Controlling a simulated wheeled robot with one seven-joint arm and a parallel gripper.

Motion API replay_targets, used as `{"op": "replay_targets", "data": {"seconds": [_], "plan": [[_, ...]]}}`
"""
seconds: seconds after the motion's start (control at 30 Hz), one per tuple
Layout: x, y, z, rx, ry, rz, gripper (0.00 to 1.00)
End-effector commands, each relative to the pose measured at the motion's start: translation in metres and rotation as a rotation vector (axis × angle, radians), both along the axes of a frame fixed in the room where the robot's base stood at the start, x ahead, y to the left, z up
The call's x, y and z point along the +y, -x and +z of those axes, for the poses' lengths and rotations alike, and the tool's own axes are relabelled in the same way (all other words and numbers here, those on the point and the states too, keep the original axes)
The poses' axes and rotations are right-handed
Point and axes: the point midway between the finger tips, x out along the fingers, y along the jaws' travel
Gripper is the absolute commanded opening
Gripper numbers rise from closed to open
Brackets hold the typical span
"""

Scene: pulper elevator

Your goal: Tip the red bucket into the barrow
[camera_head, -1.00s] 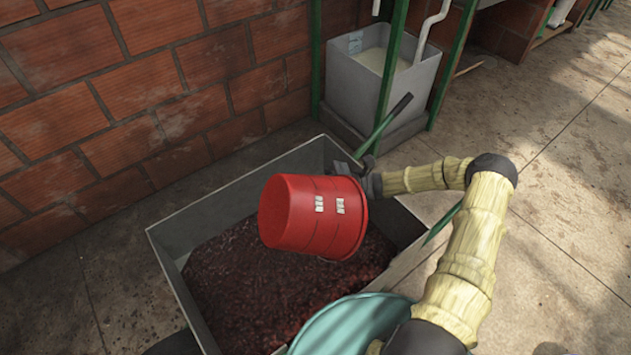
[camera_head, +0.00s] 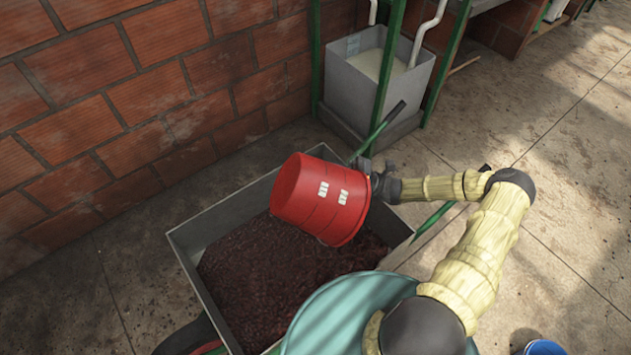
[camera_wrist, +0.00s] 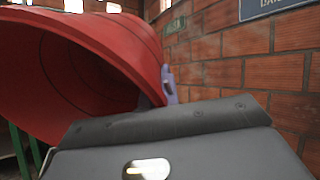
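The red bucket (camera_head: 312,205) hangs over the barrow in the head view, tipped well over with its base up to the left and its mouth down to the right. In the wrist view the bucket (camera_wrist: 60,60) fills the upper left, and the part of its inside that shows looks bare. My gripper (camera_head: 372,183) is shut on the bucket at its rim side; its fingertips are mostly hidden. The grey barrow (camera_head: 203,293) stands below, holding a heap of dark red pulp (camera_head: 265,270).
A brick wall (camera_head: 110,110) runs behind the barrow. A grey tank (camera_head: 365,95) of pale liquid stands at the back between green posts (camera_head: 391,70). A blue object (camera_head: 543,347) is at the bottom right edge. The concrete floor (camera_head: 570,220) on the right is mostly clear.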

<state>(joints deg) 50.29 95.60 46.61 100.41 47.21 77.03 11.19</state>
Motion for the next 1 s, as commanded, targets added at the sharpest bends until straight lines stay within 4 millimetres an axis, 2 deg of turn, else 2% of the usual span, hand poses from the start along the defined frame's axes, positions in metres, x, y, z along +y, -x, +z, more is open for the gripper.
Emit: {"op": "replay_targets", "data": {"seconds": [0.03, 1.0], "plan": [[-0.004, 0.0, 0.019, 0.003, -0.004, -0.026, 0.0], [-0.063, 0.002, 0.158, 0.012, 0.009, -0.475, 0.0]]}}
